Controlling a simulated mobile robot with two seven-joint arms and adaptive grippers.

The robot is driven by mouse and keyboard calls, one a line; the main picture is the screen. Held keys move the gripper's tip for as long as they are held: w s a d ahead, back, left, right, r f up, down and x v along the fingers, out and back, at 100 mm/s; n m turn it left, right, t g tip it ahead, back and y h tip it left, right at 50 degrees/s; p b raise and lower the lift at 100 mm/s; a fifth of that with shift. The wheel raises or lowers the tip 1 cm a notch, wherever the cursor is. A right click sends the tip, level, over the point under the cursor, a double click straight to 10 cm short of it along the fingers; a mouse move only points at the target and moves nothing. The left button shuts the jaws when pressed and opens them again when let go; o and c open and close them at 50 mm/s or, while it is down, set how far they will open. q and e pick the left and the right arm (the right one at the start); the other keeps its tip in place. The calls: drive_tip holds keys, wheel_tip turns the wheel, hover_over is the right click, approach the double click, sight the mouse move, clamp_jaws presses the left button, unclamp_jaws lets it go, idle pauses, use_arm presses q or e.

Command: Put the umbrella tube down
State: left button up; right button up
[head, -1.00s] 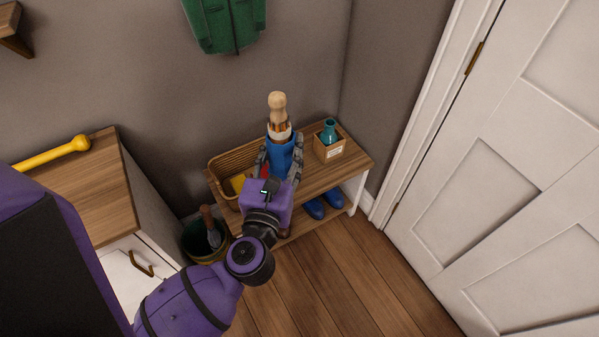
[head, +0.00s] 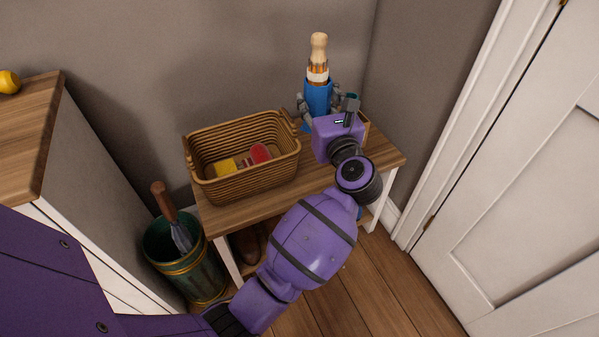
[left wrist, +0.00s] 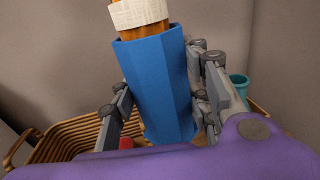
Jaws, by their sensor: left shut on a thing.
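The umbrella tube (head: 318,97) is a blue faceted tube with a pale band and a wooden knob handle sticking out of its top. My left gripper (head: 321,108) is shut on it, with one finger on each side. The tube looks about upright above the right part of the wooden bench (head: 385,157). In the left wrist view the tube (left wrist: 155,85) fills the space between the fingers of the gripper (left wrist: 163,105). Its bottom is hidden, so I cannot tell whether it touches the bench. My right gripper is not in view.
A wicker basket (head: 243,178) with yellow and red items stands left of the tube. A teal vase (left wrist: 239,86) shows close right of the gripper. A green bin (head: 197,262) holding an umbrella (head: 180,236) stands left of the bench. A white door (head: 510,190) is at right.

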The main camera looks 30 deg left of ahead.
use_arm(q)
drive_tip(key=w+f+b, duration=0.1)
drive_tip(key=f+b, duration=0.3)
drive_tip(key=f, duration=0.1)
drive_tip(key=w+f+n+g+y+b, duration=0.1)
drive_tip(key=w+f+b, duration=0.1)
drive_tip(key=f+b, duration=0.2)
drive_tip(key=w+f+n+g+y+b, duration=0.1)
drive_tip(key=w+f+b, duration=0.1)
drive_tip(key=f+b, duration=0.2)
drive_tip(key=shift+w+a+f, duration=0.1)
drive_tip(key=shift+a+f, duration=0.1)
drive_tip(key=shift+f, duration=0.7)
drive_tip(key=shift+w+a+f, duration=0.1)
drive_tip(key=shift+a+f, duration=0.05)
drive_tip(key=shift+f, duration=0.75)
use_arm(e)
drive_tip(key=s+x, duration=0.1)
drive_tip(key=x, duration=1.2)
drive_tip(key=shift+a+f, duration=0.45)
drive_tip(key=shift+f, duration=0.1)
use_arm(q)
drive_tip(key=shift+b, duration=0.3)
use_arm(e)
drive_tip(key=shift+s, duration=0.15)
use_arm(q)
drive_tip(key=shift+f, duration=0.25)
drive_tip(key=o, duration=1.1)
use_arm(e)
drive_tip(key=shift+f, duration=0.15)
